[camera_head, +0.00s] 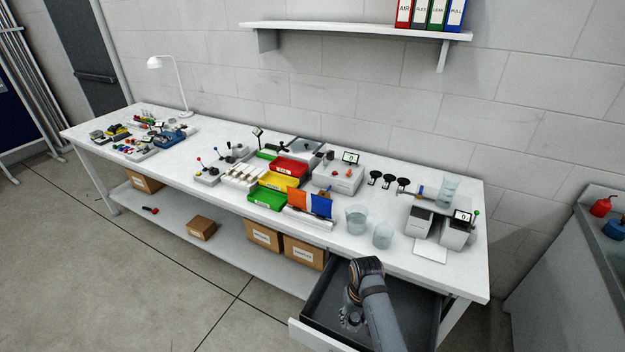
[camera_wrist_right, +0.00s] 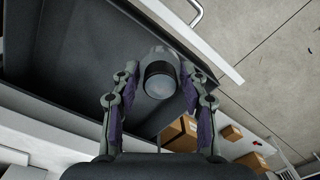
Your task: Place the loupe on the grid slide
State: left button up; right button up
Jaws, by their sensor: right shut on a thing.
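The loupe (camera_wrist_right: 161,82), a short grey cylinder with a dark rim and a round glass lens, is between the fingers of my right gripper (camera_wrist_right: 160,76) in the right wrist view. The gripper is shut on it. In the head view my right gripper (camera_head: 350,318) is low over the open drawer (camera_head: 408,306), and the loupe cannot be told apart from the fingers there. The grid slide cannot be made out for certain in either view. My left gripper is not in view.
The white workbench (camera_head: 345,248) stands behind the drawer. Glass beakers (camera_head: 356,219), two grey devices (camera_head: 457,232) and a white plate (camera_head: 430,248) stand near its right end. Coloured bins (camera_head: 268,196) are at the middle. Cardboard boxes (camera_head: 304,252) sit on the lower shelf.

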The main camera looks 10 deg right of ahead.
aim_at(304, 142)
jog(key=i+j+z, duration=0.1)
jog(key=i+j, duration=0.55)
jog(key=j, duration=0.2)
jog(key=i+j+z, duration=0.15)
jog(key=i+j, duration=0.2)
jog(key=i+j+z, duration=0.1)
jog(key=i+j, duration=0.15)
jog(key=j, duration=0.25)
